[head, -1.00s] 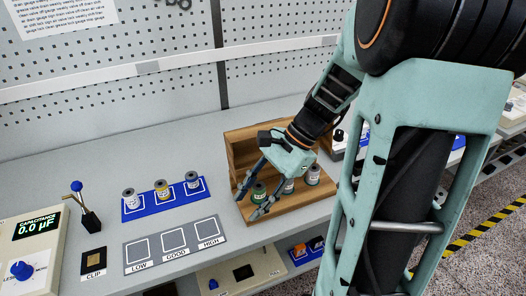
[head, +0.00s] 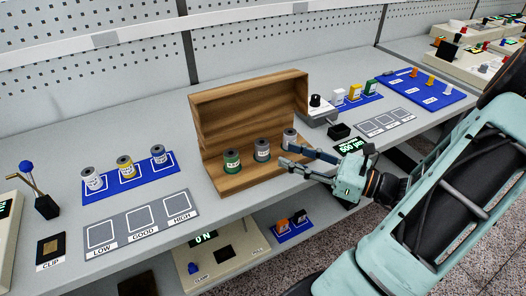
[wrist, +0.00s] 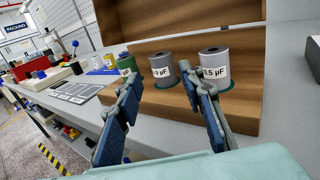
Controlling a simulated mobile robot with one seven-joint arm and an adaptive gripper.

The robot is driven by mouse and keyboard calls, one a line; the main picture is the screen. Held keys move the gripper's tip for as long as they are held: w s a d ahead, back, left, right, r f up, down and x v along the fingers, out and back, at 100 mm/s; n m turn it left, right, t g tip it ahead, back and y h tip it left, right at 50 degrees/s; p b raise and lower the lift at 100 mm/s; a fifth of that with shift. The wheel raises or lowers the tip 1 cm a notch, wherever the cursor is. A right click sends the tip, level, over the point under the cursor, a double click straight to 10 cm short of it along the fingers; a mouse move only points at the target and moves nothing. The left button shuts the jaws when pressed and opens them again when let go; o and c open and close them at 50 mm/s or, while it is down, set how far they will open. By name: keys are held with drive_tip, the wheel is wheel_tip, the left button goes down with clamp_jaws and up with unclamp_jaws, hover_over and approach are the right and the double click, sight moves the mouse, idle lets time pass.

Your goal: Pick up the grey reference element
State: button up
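A wooden box (head: 250,88) with an upright back holds three spools in a row. The left spool (head: 232,160) is green. The middle spool (head: 262,150) and the right spool (head: 290,138) are both grey with white labels. In the wrist view, the right grey spool (wrist: 214,66) reads 0.5 µF and the middle grey spool (wrist: 162,69) stands left of it, its label partly hidden. My gripper (head: 285,155) is open and empty at the box's front right, its fingers pointing left toward the grey spools.
A blue strip (head: 132,177) with three spools and a grey LOW/GOOD/HIGH plate (head: 144,222) lie left of the box. A small device (head: 318,112) stands close on the right. The box's back wall rises behind the spools.

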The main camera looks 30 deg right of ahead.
sight(268, 147)
drive_tip(key=x, duration=0.9)
drive_tip(key=shift+w+f+b, duration=0.1)
drive_tip(key=shift+w+b, duration=0.05)
drive_tip(key=shift+b, duration=0.15)
drive_tip(key=shift+c, duration=0.4)
drive_tip(key=c, duration=0.9)
